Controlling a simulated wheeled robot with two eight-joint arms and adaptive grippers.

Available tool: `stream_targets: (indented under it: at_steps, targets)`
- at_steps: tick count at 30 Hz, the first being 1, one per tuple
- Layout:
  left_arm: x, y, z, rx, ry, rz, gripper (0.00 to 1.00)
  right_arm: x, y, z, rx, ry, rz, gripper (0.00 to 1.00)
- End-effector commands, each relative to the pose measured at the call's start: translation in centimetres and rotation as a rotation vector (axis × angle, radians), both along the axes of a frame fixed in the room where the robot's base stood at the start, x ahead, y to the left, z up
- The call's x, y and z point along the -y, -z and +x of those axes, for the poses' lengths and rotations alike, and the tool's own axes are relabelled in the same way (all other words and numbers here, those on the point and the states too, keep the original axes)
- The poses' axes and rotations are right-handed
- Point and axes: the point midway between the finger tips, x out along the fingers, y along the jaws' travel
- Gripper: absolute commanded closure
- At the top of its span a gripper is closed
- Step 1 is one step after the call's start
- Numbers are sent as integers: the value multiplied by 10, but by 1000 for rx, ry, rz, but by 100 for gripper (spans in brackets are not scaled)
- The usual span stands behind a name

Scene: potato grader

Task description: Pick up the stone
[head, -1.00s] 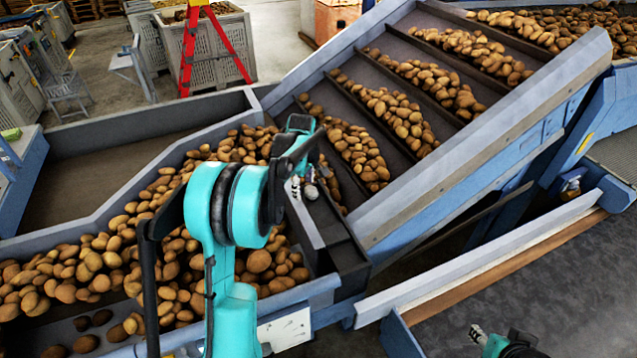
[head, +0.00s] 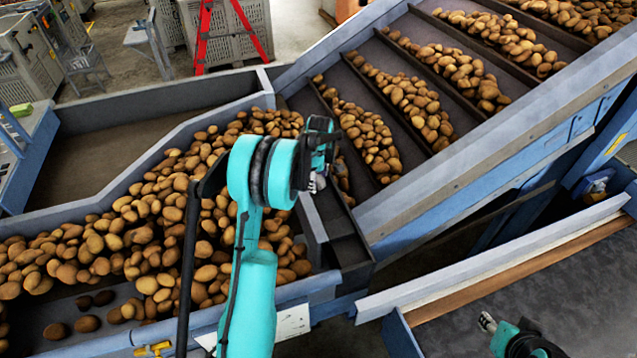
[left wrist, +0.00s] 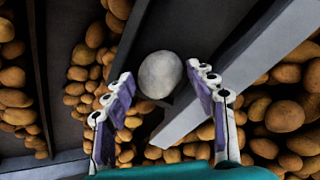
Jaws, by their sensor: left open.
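The stone (left wrist: 160,75) is a pale grey, rounded lump in the left wrist view, lying on a dark surface beside a pale metal edge. My left gripper (left wrist: 160,88) is open, with its white and purple fingers on either side of the stone's near part. I cannot tell whether they touch it. In the head view my left gripper (head: 316,182) is over the dark ledge at the foot of the conveyor, mostly hidden by its own teal arm; the stone is not visible there. My right gripper (head: 487,322) is at the bottom right, above a dark belt.
Potatoes (head: 120,240) fill the blue-edged hopper (head: 230,110) around my left arm. More potatoes lie between the ribs of the sloping conveyor (head: 440,185). A dark belt (head: 560,290) at lower right is bare. Crates and a red ladder (head: 205,30) stand behind.

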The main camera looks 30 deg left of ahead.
Motion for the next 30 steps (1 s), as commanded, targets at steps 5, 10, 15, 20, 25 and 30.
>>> stream_targets:
  at_steps: [5, 10, 15, 20, 25, 30]
  targets:
    - [0, 0, 0, 0, 0, 0, 54, 0, 0, 0, 0, 0, 0, 60]
    - [0, 0, 0, 0, 0, 0, 87, 0, 0, 0, 0, 0, 0, 60]
    - [0, -1, 0, 0, 0, 0, 87, 0, 0, 0, 0, 0, 0, 60]
    - [0, -4, 0, 0, 0, 0, 87, 0, 0, 0, 0, 0, 0, 60]
    - [0, -22, 0, 0, 0, 0, 87, 0, -1, 0, 0, 0, 0, 60]
    - [15, -50, -3, -1, 6, 0, 87, 0, -2, 0, 0, 0, 0, 60]
